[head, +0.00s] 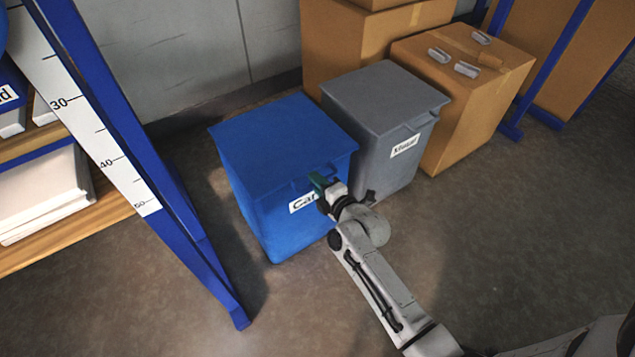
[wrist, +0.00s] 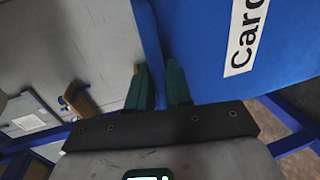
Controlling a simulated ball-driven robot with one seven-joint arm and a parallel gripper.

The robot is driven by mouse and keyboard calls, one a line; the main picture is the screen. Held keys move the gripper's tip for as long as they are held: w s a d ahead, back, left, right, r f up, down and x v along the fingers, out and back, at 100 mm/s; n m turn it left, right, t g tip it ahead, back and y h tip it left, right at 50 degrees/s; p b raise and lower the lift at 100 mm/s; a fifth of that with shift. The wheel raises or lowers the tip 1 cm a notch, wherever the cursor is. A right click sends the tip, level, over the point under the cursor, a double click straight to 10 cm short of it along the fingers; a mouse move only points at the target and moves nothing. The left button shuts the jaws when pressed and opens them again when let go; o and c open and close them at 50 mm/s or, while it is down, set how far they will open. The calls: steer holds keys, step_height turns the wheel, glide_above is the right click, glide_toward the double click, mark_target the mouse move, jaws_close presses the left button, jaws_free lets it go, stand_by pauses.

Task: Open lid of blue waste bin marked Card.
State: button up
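The blue waste bin (head: 265,205) stands left of centre in the head view, with a white label (head: 303,201) partly covered by my gripper. In the wrist view the label (wrist: 245,38) reads "Card", turned sideways. Its blue lid (head: 285,140) lies flat and closed on top. My gripper (head: 319,183) is at the bin's front, just below the lid's front edge. In the wrist view its two green fingers (wrist: 158,76) stand apart, with the blue lid edge (wrist: 148,35) running between them. I cannot tell whether either finger touches it.
A grey bin (head: 370,125) stands close on the right, and cardboard boxes (head: 460,85) are beyond it. A blue-framed shelf (head: 165,190) with a white scale is on the left. The floor (head: 490,235) in front and right is clear.

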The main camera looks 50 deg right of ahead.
jaws_close()
